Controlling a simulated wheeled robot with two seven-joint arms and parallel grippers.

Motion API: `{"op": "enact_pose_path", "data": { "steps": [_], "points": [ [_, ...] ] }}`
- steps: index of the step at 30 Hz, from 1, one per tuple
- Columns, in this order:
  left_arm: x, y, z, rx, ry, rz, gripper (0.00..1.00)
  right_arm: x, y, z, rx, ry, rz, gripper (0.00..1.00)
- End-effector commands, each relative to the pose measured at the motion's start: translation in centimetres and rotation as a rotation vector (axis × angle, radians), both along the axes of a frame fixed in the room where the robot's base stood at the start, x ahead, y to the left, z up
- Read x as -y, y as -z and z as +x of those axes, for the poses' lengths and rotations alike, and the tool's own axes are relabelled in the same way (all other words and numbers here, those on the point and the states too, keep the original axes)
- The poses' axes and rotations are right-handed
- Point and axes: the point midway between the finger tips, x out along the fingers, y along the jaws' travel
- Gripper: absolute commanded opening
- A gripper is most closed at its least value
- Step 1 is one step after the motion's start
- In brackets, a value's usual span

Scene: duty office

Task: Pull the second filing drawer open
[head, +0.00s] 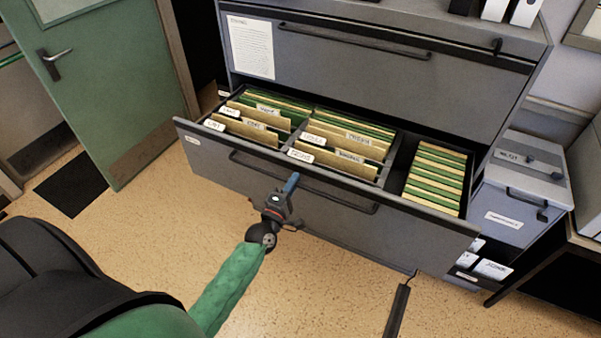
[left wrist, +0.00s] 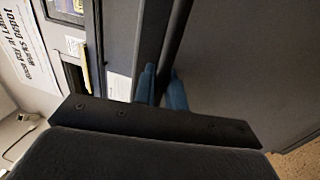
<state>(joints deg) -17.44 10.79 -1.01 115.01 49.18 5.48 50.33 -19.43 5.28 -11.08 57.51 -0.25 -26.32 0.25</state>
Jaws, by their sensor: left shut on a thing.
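The second filing drawer (head: 210,150) of the grey cabinet stands open in the head view. Rows of labelled green and tan folders show inside it. A long dark bar handle (head: 340,199) runs across its front. My left gripper (head: 290,184) is at the drawer front, at the handle. In the left wrist view its blue fingertips (left wrist: 162,88) sit on either side of the dark handle bar (left wrist: 178,35), shut on it. The exact contact is partly hidden in the head view by the gripper itself. My right gripper is not in view.
The top drawer (head: 370,75) above is closed, with a paper sheet (head: 251,47) on it. A green door (head: 110,80) stands at the left. A small grey cabinet (head: 515,200) stands at the right.

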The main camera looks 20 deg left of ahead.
Motion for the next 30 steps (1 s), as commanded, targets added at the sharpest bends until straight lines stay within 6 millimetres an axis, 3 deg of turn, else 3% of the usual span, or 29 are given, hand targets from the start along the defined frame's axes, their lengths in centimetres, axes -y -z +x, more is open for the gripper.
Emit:
{"op": "enact_pose_path", "data": {
  "steps": [9,25,26,27,30],
  "points": [
    [-0.1,0.2,-2.8,-0.003,0.0,0.0,0.0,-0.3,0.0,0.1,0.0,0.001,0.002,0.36],
    [-0.1,0.2,-3.3,-0.002,0.0,0.0,0.0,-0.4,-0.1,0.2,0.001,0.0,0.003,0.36],
    [-0.1,0.2,-3.3,-0.002,0.0,0.0,0.18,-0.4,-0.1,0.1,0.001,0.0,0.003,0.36],
    [-0.1,0.2,-3.3,-0.002,0.0,0.0,0.26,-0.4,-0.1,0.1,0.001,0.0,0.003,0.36],
    [-0.1,0.1,-3.3,-0.001,0.0,0.0,0.3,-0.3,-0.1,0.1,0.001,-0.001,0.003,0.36]
  ]
}}
